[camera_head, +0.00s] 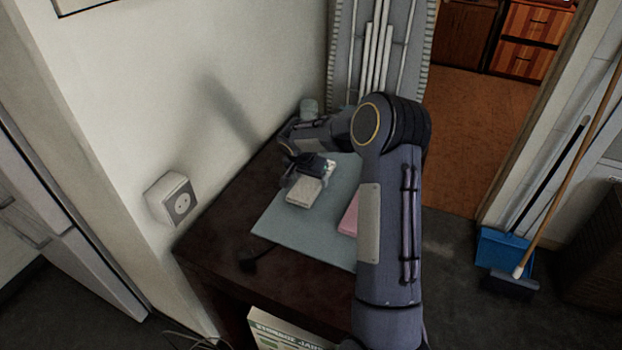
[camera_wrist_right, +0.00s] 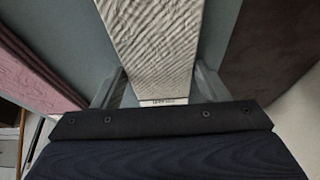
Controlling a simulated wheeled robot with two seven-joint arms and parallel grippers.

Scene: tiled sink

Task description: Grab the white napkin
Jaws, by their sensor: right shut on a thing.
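The white napkin (camera_head: 305,192) is a pale, textured, folded rectangle over the light blue mat on the dark table. In the right wrist view the napkin (camera_wrist_right: 150,45) runs from the jaws up to the top edge, with a small printed label at its near end. I cannot tell whether the napkin is lifted off the mat. My left gripper is not in view.
A pink folded cloth (camera_head: 349,216) lies on the blue mat (camera_head: 290,232), partly hidden by my right arm. The dark table (camera_head: 215,235) stands against the wall with a socket (camera_head: 175,199). A jar (camera_head: 309,107) stands at the back. A broom and blue dustpan (camera_head: 503,250) are at right.

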